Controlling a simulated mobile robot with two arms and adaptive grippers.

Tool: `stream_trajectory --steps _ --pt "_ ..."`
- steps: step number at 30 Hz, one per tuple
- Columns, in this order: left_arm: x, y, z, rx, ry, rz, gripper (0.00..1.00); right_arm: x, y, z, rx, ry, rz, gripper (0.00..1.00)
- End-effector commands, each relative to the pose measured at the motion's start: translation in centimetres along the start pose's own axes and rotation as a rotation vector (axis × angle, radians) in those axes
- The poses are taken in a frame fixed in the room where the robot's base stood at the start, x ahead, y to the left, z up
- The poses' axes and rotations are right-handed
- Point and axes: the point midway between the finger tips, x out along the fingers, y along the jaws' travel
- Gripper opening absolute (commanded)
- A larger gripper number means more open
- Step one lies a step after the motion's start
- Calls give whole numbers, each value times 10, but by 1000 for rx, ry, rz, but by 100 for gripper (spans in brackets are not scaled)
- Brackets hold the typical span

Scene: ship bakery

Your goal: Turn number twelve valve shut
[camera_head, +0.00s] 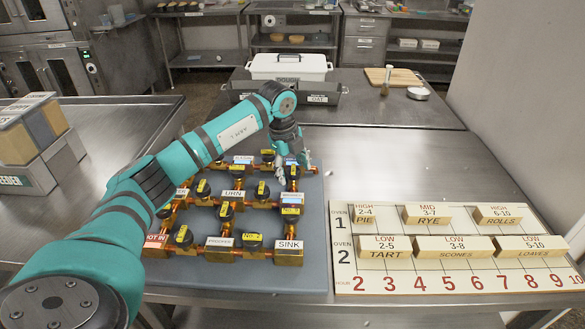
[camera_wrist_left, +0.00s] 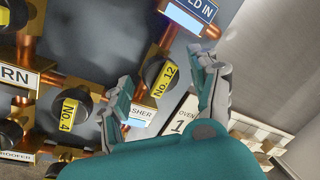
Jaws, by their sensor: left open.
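The number twelve valve (camera_wrist_left: 157,78) has a black round knob with a yellow "No. 12" tag, on a copper pipe in the left wrist view. Its tag lies roughly along that pipe. The blue-topped label ending "ED IN" (camera_wrist_left: 192,12) is above it, and a label ending "SHER" is below, partly hidden. My left gripper (camera_wrist_left: 163,72) is open, with one finger on each side of the knob; I cannot tell whether either touches it. In the head view my left gripper (camera_head: 293,169) is over the right column of the pipe board and hides most of this valve.
The number four valve (camera_wrist_left: 68,112) sits close left of it. Several other tagged valves and pipes fill the grey board (camera_head: 315,240). An oven schedule board (camera_head: 440,275) with wooden blocks lies to the right. A white bin (camera_head: 288,66) stands behind.

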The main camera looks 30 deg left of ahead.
Motion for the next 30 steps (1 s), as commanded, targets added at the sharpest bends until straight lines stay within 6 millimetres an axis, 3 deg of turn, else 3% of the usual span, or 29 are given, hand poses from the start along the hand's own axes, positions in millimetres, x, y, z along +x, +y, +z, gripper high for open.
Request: stream_trajectory --steps 11,23,30 --pt "6 0 0 1 0 -1 61 0 0 -1 -1 2 0 40" --pt "5 0 0 1 1 -1 8 0 2 -2 -2 2 3 40" --pt "5 0 0 18 4 -1 6 -1 4 -1 -3 2 4 40"
